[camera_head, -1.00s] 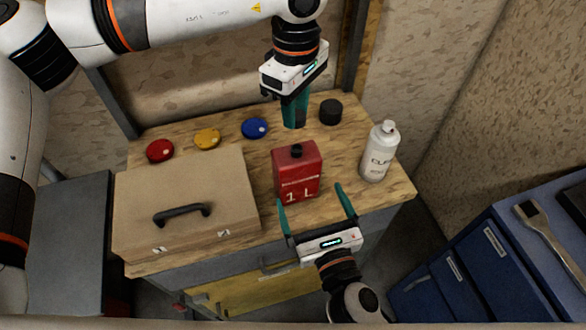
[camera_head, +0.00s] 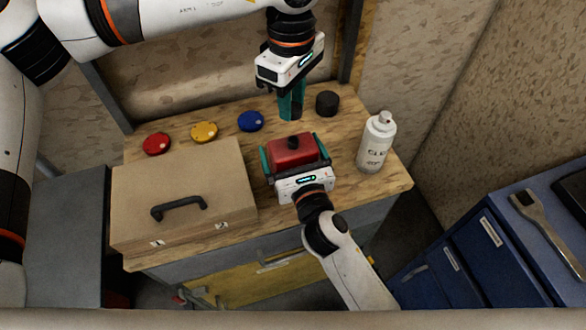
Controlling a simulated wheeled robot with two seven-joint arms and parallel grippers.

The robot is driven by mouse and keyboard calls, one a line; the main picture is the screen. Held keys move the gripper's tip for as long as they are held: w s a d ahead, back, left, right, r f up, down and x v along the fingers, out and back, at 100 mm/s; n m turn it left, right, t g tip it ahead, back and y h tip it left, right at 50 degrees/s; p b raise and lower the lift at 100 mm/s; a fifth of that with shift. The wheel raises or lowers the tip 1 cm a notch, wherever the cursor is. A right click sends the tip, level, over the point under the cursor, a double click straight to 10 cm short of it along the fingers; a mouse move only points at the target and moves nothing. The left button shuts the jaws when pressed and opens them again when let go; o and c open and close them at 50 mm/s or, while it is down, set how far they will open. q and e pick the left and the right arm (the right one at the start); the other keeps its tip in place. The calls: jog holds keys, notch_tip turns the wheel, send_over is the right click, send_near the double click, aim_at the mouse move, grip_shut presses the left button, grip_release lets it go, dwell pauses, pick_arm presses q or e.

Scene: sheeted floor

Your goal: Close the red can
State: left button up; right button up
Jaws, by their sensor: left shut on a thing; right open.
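The red can (camera_head: 291,152) stands upright on the wooden workbench, with a small black neck or opening on top. My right gripper (camera_head: 294,155) is open around the can, one teal finger on each side of it. The gripper body hides the can's front. My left gripper (camera_head: 291,106) hangs above and behind the can, pointing down. It is shut on a small dark thing, mostly hidden between the fingers, too small to identify. A black round cap (camera_head: 327,103) sits on the bench to the right of the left gripper.
A cardboard-coloured case (camera_head: 182,180) with a dark handle lies left of the can. Red (camera_head: 157,144), yellow (camera_head: 204,132) and blue (camera_head: 250,121) round lids lie behind it. A white spray can (camera_head: 376,143) stands to the right. A blue cabinet (camera_head: 490,250) is at lower right.

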jog(key=shift+w+a, duration=0.1)
jog(key=shift+w, duration=0.2)
jog(key=shift+c, duration=0.2)
jog(key=c, duration=1.2)
pick_arm(q)
send_over(292, 139)
jog(key=shift+f, duration=2.45)
pick_arm(e)
jog(key=shift+o, duration=0.2)
pick_arm(q)
jog(key=shift+s+f, duration=0.1)
jog(key=shift+f, duration=0.8)
jog(key=shift+f, duration=0.6)
